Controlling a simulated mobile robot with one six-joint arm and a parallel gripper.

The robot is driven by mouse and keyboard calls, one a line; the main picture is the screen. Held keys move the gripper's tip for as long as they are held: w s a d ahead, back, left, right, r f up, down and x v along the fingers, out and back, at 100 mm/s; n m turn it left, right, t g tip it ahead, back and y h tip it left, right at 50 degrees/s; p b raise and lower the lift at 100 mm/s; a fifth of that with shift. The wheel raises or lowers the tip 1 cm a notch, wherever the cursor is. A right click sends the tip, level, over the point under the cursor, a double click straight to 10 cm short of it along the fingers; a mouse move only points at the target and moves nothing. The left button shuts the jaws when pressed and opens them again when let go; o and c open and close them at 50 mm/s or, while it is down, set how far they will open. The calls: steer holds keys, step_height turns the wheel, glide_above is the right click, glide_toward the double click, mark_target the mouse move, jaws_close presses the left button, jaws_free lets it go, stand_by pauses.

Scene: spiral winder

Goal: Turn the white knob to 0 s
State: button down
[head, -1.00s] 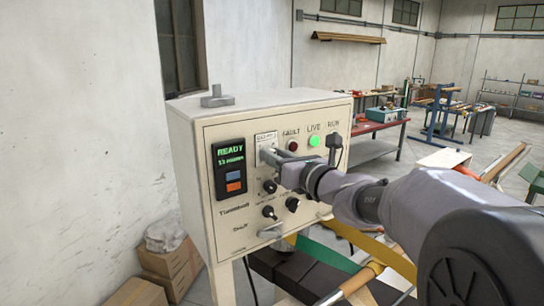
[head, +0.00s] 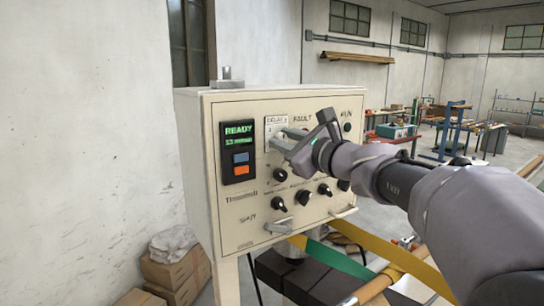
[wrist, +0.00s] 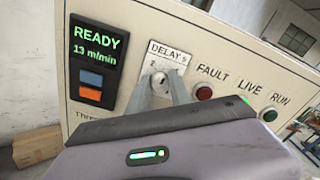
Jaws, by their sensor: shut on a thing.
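The control panel (head: 210,150) is a cream box with a dark display reading READY and 13 m/min. The white knob (wrist: 160,83) sits under the label DELAY s (wrist: 168,52). My gripper (wrist: 161,80) is shut on the knob, with one grey finger on each side of it. In the head view, my gripper (head: 275,139) reaches the panel just below the same label, and its fingers hide most of the knob. Scale marks beside the knob are partly covered, so I cannot read its setting.
Red FAULT (wrist: 203,93), LIVE and RUN lamps lie right of the knob. Blue (wrist: 92,78) and orange (wrist: 89,94) buttons lie left. Several black knobs (head: 281,174) sit close below my gripper. Cardboard boxes (head: 170,274) stand on the floor at left.

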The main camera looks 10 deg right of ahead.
steer(key=shift+f+n+b, duration=0.2)
steer(key=shift+n+b, duration=10.05)
steer(key=shift+n, duration=3.75)
steer(key=c, duration=1.2)
jaws_free()
steer(key=shift+o, duration=0.2)
